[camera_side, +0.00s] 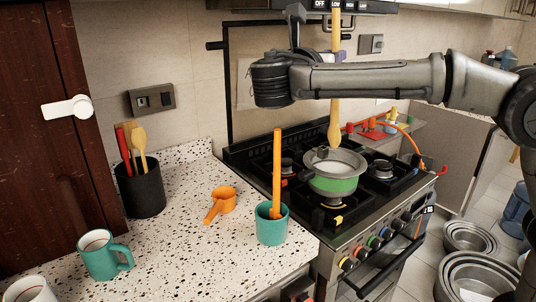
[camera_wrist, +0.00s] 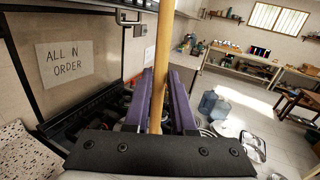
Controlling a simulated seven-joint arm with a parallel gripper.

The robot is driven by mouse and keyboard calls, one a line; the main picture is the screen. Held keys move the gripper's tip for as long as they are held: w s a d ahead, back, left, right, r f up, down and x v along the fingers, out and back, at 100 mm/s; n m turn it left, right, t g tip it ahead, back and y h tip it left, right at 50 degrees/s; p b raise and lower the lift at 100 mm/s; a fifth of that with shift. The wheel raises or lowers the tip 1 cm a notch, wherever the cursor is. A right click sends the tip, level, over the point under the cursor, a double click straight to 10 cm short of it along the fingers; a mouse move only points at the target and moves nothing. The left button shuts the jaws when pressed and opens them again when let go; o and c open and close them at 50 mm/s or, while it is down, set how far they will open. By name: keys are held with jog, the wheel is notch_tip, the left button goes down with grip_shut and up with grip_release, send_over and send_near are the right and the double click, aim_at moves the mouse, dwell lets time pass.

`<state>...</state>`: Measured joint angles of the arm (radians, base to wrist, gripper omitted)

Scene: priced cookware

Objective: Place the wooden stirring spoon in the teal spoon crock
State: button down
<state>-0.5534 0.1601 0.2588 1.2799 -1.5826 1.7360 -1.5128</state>
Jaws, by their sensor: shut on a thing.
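The wooden stirring spoon (camera_side: 334,130) hangs upright in the side view, bowl end down, above the green and grey pot on the stove. Its handle rises behind my forearm to the range hood. In the wrist view the handle (camera_wrist: 161,50) stands between the purple fingers of my gripper (camera_wrist: 160,85), which is shut on it.
The pot (camera_side: 334,179) sits on the black gas stove (camera_side: 250,155). A black crock (camera_side: 142,190) with several utensils, an orange scoop (camera_side: 222,201) and a teal mug (camera_side: 100,258) stand on the counter (camera_side: 185,240). The range hood (camera_side: 345,6) is overhead. Bare counter lies between the mug and the teal crock.

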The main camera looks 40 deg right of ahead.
jog(key=s+a+f+t, duration=0.1)
jog(key=a+f, duration=0.3)
jog(key=a, duration=0.4)
jog(key=s+a+f+n+t+y, duration=0.1)
jog(key=a+f, duration=0.3)
jog(key=a, duration=0.5)
jog(key=s+a+f+t+y, duration=0.1)
jog(key=a+f, duration=0.3)
jog(key=a, duration=0.5)
jog(key=shift+s+a+f+n, duration=0.15)
jog(key=shift+s+f+n, duration=0.15)
jog(key=shift+s, duration=0.25)
jog(key=x, duration=1.8)
notch_tip(320, 180, down, 11)
jog(key=shift+w+f, duration=0.2)
jog(key=shift+a+f, duration=0.1)
jog(key=shift+f, duration=0.1)
jog(key=c, duration=0.8)
grip_release()
